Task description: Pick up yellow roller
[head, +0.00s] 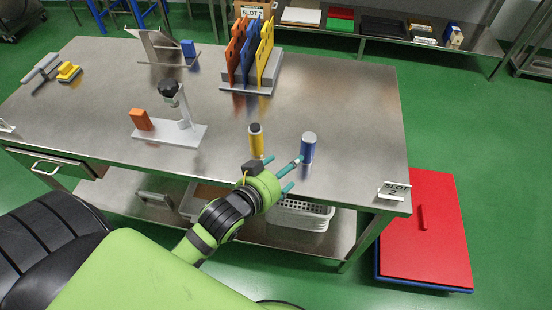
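The yellow roller (257,146), a yellow cylinder with a dark top, stands upright near the front edge of the steel table (330,95). A blue cylinder (308,152) with a pale top stands upright to its right. My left gripper (285,171) reaches in from the lower left, with its teal fingers spread and nothing seen between them. It is at the table's front edge, just below and right of the yellow roller in the picture. One fingertip overlaps the blue cylinder's edge; I cannot tell if they touch. My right gripper is not in view.
A grey stand (182,132) with a black knob and an orange block (141,119) is to the left. A rack of coloured boards (250,52) stands behind. A white basket (300,214) is on the lower shelf.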

